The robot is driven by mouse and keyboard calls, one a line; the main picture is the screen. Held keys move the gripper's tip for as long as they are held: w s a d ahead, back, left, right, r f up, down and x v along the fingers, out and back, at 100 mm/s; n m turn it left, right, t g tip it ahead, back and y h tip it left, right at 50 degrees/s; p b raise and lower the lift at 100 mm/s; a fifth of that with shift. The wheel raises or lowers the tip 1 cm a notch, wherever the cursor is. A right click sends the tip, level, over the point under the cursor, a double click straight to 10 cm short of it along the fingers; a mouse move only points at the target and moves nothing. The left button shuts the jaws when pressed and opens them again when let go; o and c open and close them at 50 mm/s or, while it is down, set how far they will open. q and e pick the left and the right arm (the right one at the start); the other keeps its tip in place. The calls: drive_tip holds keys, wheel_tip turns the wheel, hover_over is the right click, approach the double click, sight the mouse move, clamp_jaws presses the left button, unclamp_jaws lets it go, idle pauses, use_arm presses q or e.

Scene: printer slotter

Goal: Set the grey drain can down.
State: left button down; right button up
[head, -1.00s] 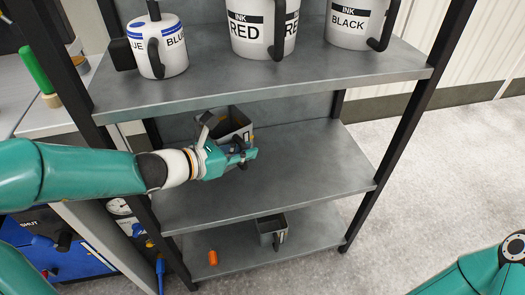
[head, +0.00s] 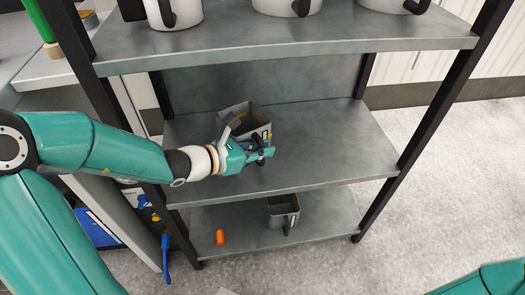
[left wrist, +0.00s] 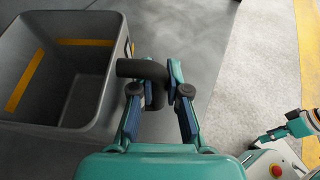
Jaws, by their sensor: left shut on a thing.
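The grey drain can (head: 262,114) is an open, square-topped can with a dark handle, at the left part of the middle shelf (head: 330,150). In the left wrist view its grey body (left wrist: 50,103) fills the upper left, with yellow bands inside. My left gripper (head: 262,155) is in front of the can. In the left wrist view its fingers (left wrist: 158,100) are shut on the can's black handle (left wrist: 145,69). The can looks upright; I cannot tell whether its base touches the shelf. My right gripper seems to show small in the left wrist view (left wrist: 272,135), its jaws unclear.
A smaller grey can (head: 284,210) and an orange piece (head: 221,237) are on the bottom shelf (head: 330,218). White ink cans (head: 185,12) stand on the top shelf (head: 290,45). Dark rack posts flank the shelves. The middle shelf's right part is clear.

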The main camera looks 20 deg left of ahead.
use_arm(q)
drive_tip(key=shift+f, duration=0.15)
drive_tip(key=c, duration=1.2)
unclamp_jaws()
drive_tip(key=shift+r, duration=0.2)
drive_tip(key=shift+s+a+r, duration=0.1)
drive_tip(key=p+v, duration=0.4)
drive_tip(key=v, duration=0.7)
drive_tip(key=shift+s+a+p, duration=0.1)
drive_tip(key=shift+s+p, duration=0.25)
drive_tip(key=shift+p, duration=0.05)
